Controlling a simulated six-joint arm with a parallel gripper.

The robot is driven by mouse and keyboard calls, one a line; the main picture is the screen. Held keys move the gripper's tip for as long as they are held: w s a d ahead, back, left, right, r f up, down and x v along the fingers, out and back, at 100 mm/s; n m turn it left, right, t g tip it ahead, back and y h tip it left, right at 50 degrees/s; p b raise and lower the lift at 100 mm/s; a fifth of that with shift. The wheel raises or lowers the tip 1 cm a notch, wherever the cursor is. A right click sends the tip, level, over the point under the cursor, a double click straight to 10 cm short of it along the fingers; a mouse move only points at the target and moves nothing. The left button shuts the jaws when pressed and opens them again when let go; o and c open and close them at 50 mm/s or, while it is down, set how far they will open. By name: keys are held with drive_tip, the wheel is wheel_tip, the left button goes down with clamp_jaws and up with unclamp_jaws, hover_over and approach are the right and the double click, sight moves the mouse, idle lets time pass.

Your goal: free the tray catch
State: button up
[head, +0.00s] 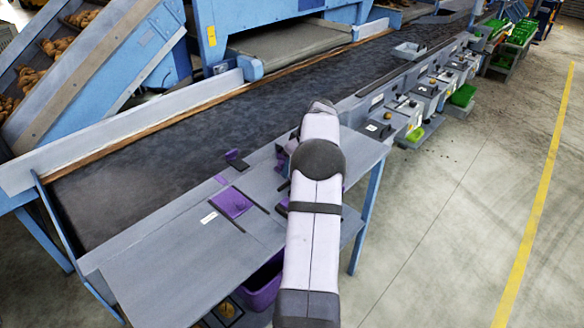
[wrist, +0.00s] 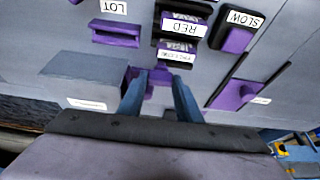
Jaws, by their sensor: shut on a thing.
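In the wrist view, my gripper (wrist: 159,80) has its two blue-grey fingers closed around a purple piece (wrist: 156,74) on the grey panel. This piece sits just below black-framed labels, the top one reading RED; the smaller lower label is too small to read surely. It may be the tray catch, but I cannot confirm that from its label. The part of it between the fingers is partly hidden. In the head view, my own arm covers the gripper and the piece it holds.
A purple LOT part (wrist: 115,33) is left of the fingers in the wrist view. A purple SLOW switch (wrist: 237,39) and a recessed purple plate (wrist: 232,96) are to the right. In the head view, a dark conveyor belt (head: 215,128) runs behind, and a purple bin (head: 262,288) sits below the panel.

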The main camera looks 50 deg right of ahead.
drive_tip(key=o, duration=0.8)
drive_tip(key=shift+c, duration=0.2)
drive_tip(key=b+v, duration=0.2)
drive_tip(key=v, duration=0.5)
drive_tip(key=shift+r, duration=0.15)
drive_tip(key=shift+s, duration=0.15)
